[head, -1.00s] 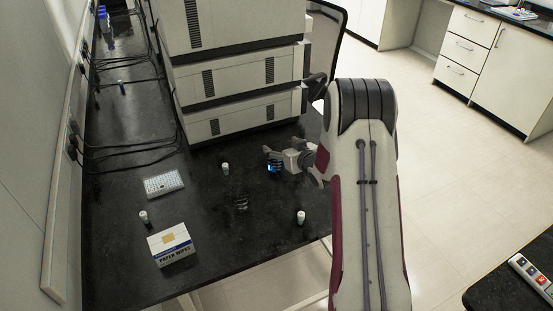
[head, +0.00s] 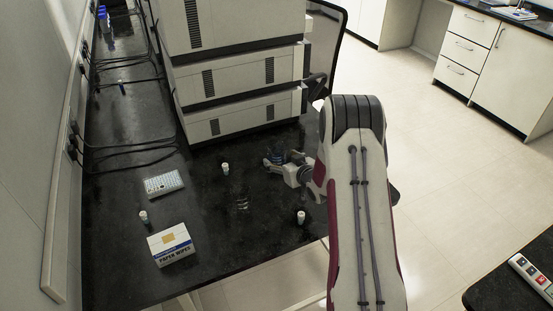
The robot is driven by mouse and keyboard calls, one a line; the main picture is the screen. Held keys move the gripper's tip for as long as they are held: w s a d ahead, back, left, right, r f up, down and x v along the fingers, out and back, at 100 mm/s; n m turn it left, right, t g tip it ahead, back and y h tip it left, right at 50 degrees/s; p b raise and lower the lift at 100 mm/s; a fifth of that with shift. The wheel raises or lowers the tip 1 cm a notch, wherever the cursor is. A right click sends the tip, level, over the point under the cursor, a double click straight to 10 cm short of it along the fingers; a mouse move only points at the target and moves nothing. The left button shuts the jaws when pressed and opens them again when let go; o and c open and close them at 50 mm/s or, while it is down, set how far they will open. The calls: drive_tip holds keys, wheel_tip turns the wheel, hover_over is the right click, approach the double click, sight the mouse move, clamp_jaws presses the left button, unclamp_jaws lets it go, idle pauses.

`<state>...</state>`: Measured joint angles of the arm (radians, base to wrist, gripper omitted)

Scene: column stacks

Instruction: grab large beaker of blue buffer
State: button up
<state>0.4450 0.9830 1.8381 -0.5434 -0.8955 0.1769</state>
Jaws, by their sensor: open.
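A beaker with dark blue contents (head: 278,156) stands on the black bench in front of the stacked instruments. It is small in the head view and partly hidden by my gripper. My gripper (head: 274,161) is open, low over the bench, with its fingers at the beaker's near side and left. I cannot tell whether a finger touches the glass.
White-capped vials stand left (head: 225,169), front right (head: 300,217) and far left. Clear glassware (head: 241,205) sits in the middle. A well plate (head: 164,183) and paper wipes box (head: 171,244) lie left. Stacked instruments (head: 240,85) rise behind. Cables run along the wall.

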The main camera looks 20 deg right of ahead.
idle(0.3)
drive_tip(key=shift+w+f, duration=0.1)
drive_tip(key=shift+f, duration=0.55)
drive_tip(key=shift+x, duration=2.35)
drive_tip(key=shift+c, duration=0.4)
drive_tip(key=shift+r, duration=0.1)
drive_tip(key=c, duration=1.3)
drive_tip(key=shift+o, duration=0.2)
drive_tip(key=shift+r, duration=0.3)
wheel_tip(320, 180, up, 9)
drive_tip(key=shift+r, duration=0.2)
